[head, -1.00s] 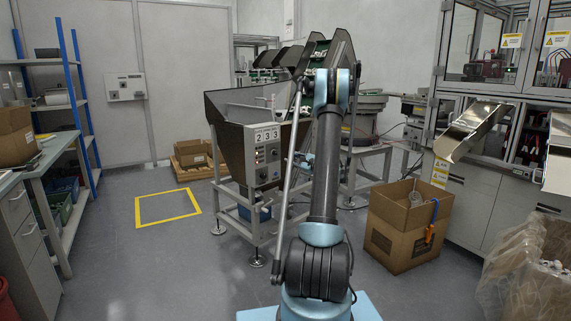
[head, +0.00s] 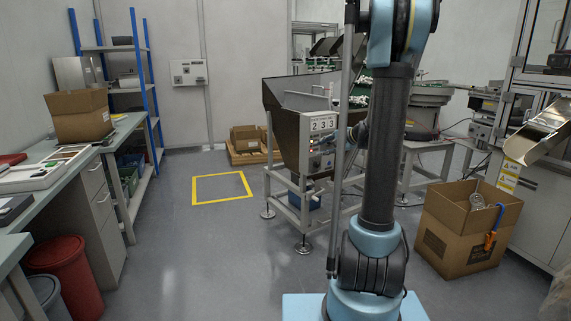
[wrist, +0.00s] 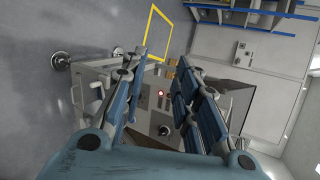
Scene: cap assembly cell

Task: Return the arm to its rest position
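My arm (head: 381,150) stands upright in the head view, in front of the hopper machine, with its upper joint cut by the top edge. Beyond the fingers, the machine's control panel (wrist: 150,98) shows, clear of the fingers as far as I can tell.
The hopper machine (head: 300,95) stands behind my arm. An open cardboard box (head: 455,235) is on the floor at right. A workbench (head: 95,160) and red bin (head: 68,275) are at left. Floor around the yellow square (head: 222,202) is clear.

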